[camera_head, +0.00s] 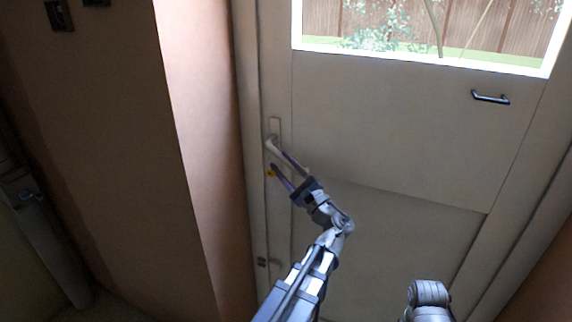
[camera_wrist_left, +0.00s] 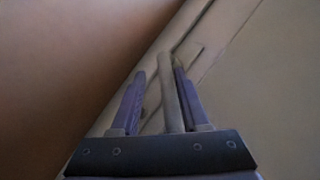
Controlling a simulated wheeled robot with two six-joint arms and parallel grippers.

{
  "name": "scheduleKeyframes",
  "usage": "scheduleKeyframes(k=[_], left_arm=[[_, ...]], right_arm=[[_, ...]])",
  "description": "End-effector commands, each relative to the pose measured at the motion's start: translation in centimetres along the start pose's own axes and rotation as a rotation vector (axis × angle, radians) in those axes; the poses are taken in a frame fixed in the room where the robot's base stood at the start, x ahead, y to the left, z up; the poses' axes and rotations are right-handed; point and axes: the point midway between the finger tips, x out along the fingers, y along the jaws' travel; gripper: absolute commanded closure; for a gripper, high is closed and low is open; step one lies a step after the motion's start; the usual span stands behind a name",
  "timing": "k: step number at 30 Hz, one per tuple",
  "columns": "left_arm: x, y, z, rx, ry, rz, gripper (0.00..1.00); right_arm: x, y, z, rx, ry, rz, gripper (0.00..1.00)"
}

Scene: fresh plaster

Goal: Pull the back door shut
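The back door (camera_head: 400,130) is a pale panelled door with a window in its upper part. Its lever handle (camera_head: 271,142) is on a long plate near the door's left edge. My left gripper (camera_head: 279,161) is at the handle, with its two purple fingers apart. In the left wrist view, the handle's bar (camera_wrist_left: 171,92) lies between the fingers of the left gripper (camera_wrist_left: 158,66), closer to the right finger. I cannot tell whether it touches. Whether the door stands slightly ajar is not clear. My right gripper is out of view.
A small dark pull handle (camera_head: 490,97) is on the door at upper right. A small orange-yellow item (camera_head: 271,173) shows below the lever. A pinkish wall edge (camera_head: 200,130) stands close left of the door. Dark switches (camera_head: 58,14) are on the left wall.

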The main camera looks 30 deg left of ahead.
Motion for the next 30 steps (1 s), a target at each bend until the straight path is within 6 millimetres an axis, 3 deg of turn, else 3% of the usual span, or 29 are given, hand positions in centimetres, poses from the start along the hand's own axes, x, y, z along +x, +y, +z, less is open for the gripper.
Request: scheduleKeyframes(k=[5,14,24,30], left_arm=[[0.1,0.1,0.0,0.000,-0.001,0.005,0.45],[-0.4,0.1,-0.2,-0.001,0.003,0.002,0.45],[-5.7,0.3,-0.2,-0.002,0.003,0.001,0.45],[-7.5,0.1,0.0,-0.001,0.000,0.002,0.45]], right_arm=[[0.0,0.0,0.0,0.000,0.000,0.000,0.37],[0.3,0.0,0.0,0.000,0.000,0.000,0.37],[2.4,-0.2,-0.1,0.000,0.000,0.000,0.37],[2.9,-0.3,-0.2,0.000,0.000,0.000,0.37]])
